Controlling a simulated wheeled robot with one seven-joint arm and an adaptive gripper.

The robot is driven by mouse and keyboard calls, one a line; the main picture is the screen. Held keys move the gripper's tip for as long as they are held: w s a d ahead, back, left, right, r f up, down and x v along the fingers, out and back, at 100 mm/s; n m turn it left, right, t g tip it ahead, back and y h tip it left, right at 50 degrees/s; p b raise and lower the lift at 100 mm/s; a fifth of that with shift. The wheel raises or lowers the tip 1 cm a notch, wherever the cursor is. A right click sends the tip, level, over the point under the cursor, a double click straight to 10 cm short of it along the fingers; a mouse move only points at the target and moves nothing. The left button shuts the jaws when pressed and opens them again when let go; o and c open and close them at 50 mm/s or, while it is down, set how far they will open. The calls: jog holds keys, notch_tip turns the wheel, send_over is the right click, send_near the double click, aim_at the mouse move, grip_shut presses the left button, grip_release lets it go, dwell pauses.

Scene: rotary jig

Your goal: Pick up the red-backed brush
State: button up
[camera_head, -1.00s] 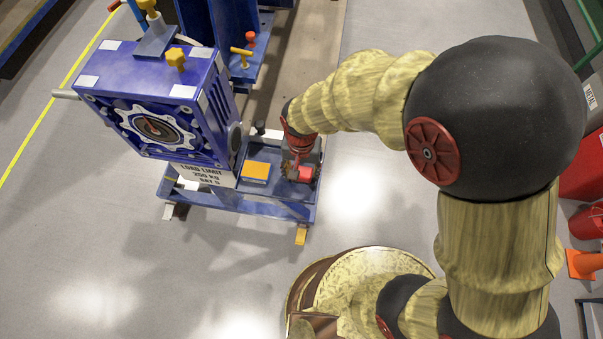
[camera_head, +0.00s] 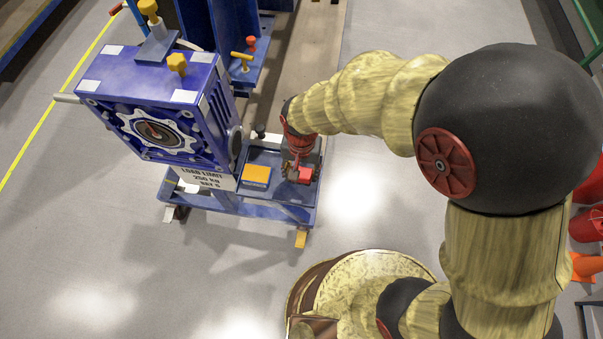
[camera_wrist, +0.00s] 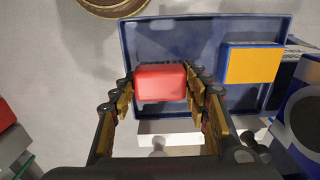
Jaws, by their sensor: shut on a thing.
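The red-backed brush (camera_wrist: 160,82) shows its red back between the fingers of my gripper (camera_wrist: 160,88) in the wrist view. The fingers are shut on it from both sides. In the head view the brush (camera_head: 305,175) is a small red patch below my gripper (camera_head: 299,166), over the right part of the blue tray (camera_head: 296,193) on the jig's base. The tray also shows beneath the brush in the wrist view (camera_wrist: 200,37). The brush's underside is hidden, and I cannot tell whether it touches the tray.
An orange-topped block (camera_head: 256,176) lies on the tray left of my gripper. The blue jig box (camera_head: 140,80) with a dial and a load-limit sign (camera_head: 208,178) stands left of it. Yellow and red knobs (camera_head: 242,56) rise behind. Open grey floor lies in front.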

jog(key=s+d+r+p, duration=0.5)
jog(key=s+d+r, duration=0.3)
jog(key=s+r, duration=0.3)
jog(key=shift+s, duration=0.25)
jog(key=shift+r, duration=0.1)
jog(key=o, duration=0.6)
jog(key=c, duration=0.5)
